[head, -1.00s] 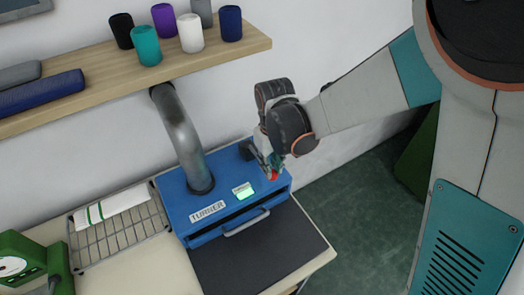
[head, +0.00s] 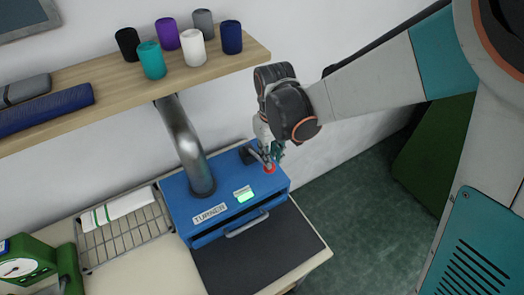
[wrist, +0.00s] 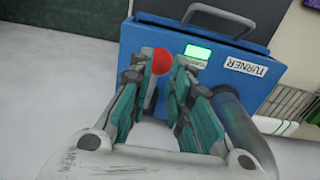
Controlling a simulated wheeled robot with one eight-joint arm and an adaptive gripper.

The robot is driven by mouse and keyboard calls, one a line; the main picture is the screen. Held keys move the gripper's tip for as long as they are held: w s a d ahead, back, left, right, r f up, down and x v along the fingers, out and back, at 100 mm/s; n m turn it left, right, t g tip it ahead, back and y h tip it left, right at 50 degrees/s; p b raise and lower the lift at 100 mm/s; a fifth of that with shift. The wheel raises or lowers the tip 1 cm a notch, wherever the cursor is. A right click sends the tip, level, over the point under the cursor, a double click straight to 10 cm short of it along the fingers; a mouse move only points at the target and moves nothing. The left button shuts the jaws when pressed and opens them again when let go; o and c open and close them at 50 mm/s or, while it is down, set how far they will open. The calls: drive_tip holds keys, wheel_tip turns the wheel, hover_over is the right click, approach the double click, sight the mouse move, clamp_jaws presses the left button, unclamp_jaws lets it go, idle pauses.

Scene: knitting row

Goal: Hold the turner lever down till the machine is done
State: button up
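The blue turner (head: 180,205) stands on the bench and its label shows in the wrist view (wrist: 245,66). Its small display (head: 245,196) is lit green; it is also green in the wrist view (wrist: 198,52). The turner lever's red knob (head: 269,168) is at the machine's right side. My gripper (head: 273,153) is just above the knob, fingers pointing down. In the wrist view the red knob (wrist: 161,64) shows partly behind the left finger, at the gap between my parted fingers (wrist: 167,66). Whether a finger touches the knob is unclear.
A wooden shelf (head: 110,98) with several yarn cones hangs above. A metal pipe (head: 183,145) rises from the turner. A wire rack (head: 125,240) with a white cloth and a green scale (head: 25,262) are to the left. A dark mat (head: 250,262) lies in front.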

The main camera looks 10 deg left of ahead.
drive_tip(key=shift+r+p, duration=1.35)
drive_tip(key=shift+r, duration=1.05)
drive_tip(key=shift+w+f, duration=0.1)
